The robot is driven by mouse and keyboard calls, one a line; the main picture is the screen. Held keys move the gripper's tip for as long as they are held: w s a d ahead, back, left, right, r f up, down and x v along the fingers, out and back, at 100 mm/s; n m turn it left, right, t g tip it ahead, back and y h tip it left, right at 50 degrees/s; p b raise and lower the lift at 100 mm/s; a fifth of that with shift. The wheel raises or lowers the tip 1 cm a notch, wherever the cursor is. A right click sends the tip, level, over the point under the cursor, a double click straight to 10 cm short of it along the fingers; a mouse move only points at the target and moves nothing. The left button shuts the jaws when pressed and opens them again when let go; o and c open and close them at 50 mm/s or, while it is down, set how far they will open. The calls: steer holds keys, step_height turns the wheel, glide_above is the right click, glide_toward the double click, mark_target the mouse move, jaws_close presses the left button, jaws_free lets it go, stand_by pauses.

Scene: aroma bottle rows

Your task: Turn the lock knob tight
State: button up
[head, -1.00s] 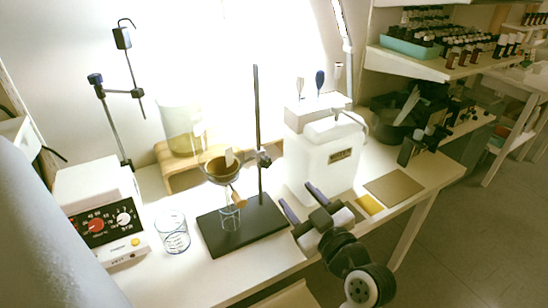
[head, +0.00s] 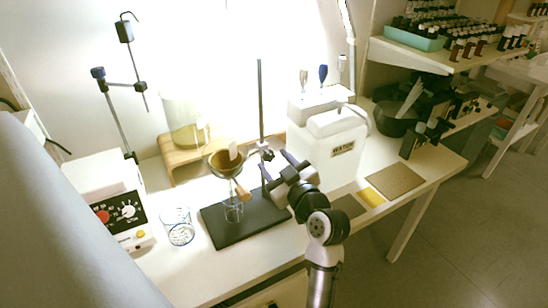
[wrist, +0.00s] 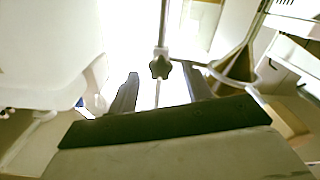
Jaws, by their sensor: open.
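The lock knob (wrist: 160,66) is a small dark lobed knob on the clamp of the stand's upright rod (wrist: 163,25). In the wrist view it shows between and beyond the fingertips of my gripper (wrist: 160,78), which is open and empty. In the head view the clamp with the knob (head: 266,154) sits partway up the rod (head: 260,105), just ahead of my gripper (head: 276,170). Whether a finger touches the knob cannot be told. The clamp's ring holds a funnel (head: 225,165) with brown contents over a small beaker (head: 233,210). The dark stand base (head: 235,235) is flat on the table.
A white water tank (head: 325,150) stands close to the right of my gripper. A glass beaker (head: 178,228) and a white device with knobs (head: 105,205) are at left. A wooden riser (head: 180,172) stands behind. A yellow pad (head: 372,196) lies at right.

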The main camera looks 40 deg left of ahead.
steer(key=shift+w+a, duration=0.2)
steer(key=shift+a, duration=0.3)
steer(key=c, duration=1)
steer(key=shift+o, duration=0.2)
